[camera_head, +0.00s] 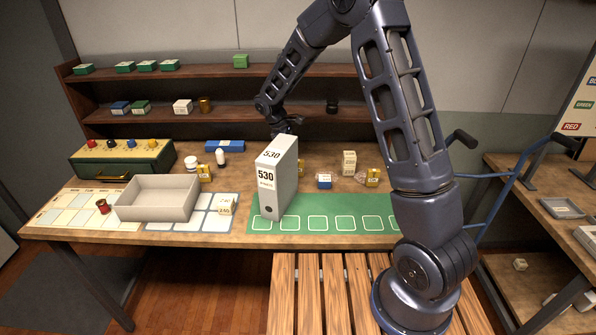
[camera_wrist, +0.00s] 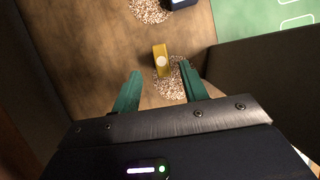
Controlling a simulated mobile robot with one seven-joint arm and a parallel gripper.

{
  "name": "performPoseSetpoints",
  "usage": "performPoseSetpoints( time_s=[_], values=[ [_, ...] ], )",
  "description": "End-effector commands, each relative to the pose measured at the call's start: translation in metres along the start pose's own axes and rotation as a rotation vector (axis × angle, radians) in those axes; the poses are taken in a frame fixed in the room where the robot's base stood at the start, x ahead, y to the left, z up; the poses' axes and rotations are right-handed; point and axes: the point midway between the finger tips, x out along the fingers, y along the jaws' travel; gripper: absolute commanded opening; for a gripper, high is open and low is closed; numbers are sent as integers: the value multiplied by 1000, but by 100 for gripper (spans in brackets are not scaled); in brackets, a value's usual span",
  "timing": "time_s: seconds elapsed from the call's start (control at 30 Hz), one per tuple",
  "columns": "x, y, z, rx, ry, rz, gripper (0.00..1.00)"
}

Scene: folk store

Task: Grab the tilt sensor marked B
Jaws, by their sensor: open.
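A small yellow block with a pale round spot (camera_wrist: 161,60) lies on the wooden table in the wrist view, at the edge of a speckled patch. No letter B is readable on it. My gripper (camera_wrist: 160,84) is open, its two green fingers on either side of the patch and short of the block, with nothing between them. In the head view my gripper (camera_head: 284,125) is above the table behind the grey 530 binder. Yellow pieces show left of the binder (camera_head: 205,173), partly hidden behind it (camera_head: 301,169), and to its right (camera_head: 372,177); their marks are too small to read.
The tall grey binder (camera_head: 278,180) stands near my gripper; a dark wall (camera_wrist: 265,90) fills the wrist view's right side. A blue box (camera_head: 324,181), a cream box (camera_head: 349,162) and a grey tray (camera_head: 157,203) stand on the table. Shelves (camera_head: 220,112) rise behind.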

Motion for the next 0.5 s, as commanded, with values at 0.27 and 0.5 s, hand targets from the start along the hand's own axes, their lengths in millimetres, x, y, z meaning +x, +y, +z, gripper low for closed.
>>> performPoseSetpoints(
  time_s=[0.27,0.5],
  values=[
    [29,-1,0,1,0,-1,44],
    [51,-3,-2,1,-2,-2,44]
  ],
)
